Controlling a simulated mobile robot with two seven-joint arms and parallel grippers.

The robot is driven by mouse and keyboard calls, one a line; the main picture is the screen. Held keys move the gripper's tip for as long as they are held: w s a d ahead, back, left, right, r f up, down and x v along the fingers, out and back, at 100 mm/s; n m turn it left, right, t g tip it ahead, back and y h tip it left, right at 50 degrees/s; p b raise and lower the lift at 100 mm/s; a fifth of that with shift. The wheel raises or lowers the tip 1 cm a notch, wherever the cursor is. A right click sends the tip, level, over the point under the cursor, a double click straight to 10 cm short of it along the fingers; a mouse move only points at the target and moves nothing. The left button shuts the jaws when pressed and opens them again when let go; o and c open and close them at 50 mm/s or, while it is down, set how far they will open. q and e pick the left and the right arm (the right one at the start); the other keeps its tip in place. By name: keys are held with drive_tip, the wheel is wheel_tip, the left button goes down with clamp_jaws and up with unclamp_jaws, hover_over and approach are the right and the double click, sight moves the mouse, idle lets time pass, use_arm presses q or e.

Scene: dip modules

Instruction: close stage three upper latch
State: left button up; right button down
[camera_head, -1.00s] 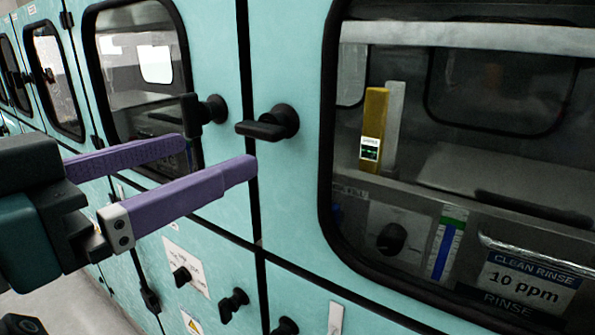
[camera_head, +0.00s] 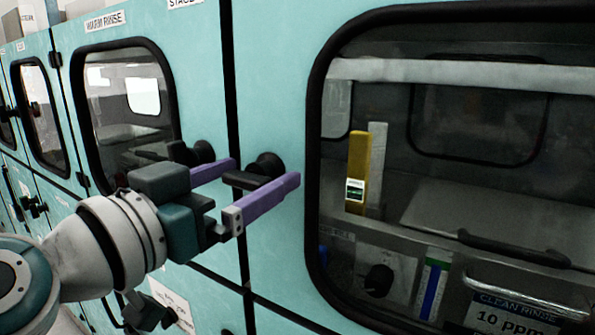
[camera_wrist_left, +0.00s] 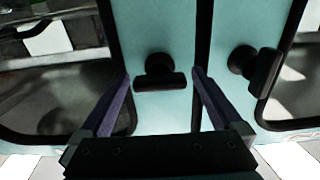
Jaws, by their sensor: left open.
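A black upper latch (camera_head: 267,165) sits on the right teal door, just right of the dark door seam. Its handle lies roughly crosswise, pointing toward the seam. My left gripper (camera_head: 264,174) is open, with its two purple fingers on either side of this latch. In the left wrist view the latch (camera_wrist_left: 160,72) shows between the finger tips, its bar crosswise; I cannot tell whether a finger touches it. A second black latch (camera_head: 203,152) is on the door left of the seam, partly hidden by the gripper; it shows at right in the wrist view (camera_wrist_left: 255,69). My right gripper is out of view.
The right door has a large black-framed window (camera_head: 317,150), with a yellow module (camera_head: 356,165) inside. A left door window (camera_head: 122,100) sits under a "WARM RINSE" label (camera_head: 105,20). More latches and doors run off to the left. The door face stands close before the gripper.

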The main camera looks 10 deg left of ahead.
use_arm(q)
drive_tip(key=shift+c, duration=0.2)
drive_tip(key=c, duration=1.3)
drive_tip(key=shift+n, duration=0.4)
drive_tip(key=n, duration=0.3)
drive_tip(key=shift+n+p, duration=0.3)
drive_tip(key=shift+p, duration=0.1)
drive_tip(key=n, duration=0.4)
drive_tip(key=shift+a+n+p, duration=0.1)
drive_tip(key=shift+n+p, duration=0.2)
drive_tip(key=shift+p, duration=0.05)
drive_tip(key=n, duration=0.4)
drive_tip(key=shift+f+n, duration=0.1)
drive_tip(key=shift+n, duration=0.2)
drive_tip(key=shift+f+n+p, duration=0.1)
drive_tip(key=shift+n+p, duration=0.4)
drive_tip(key=shift+n, duration=1.7)
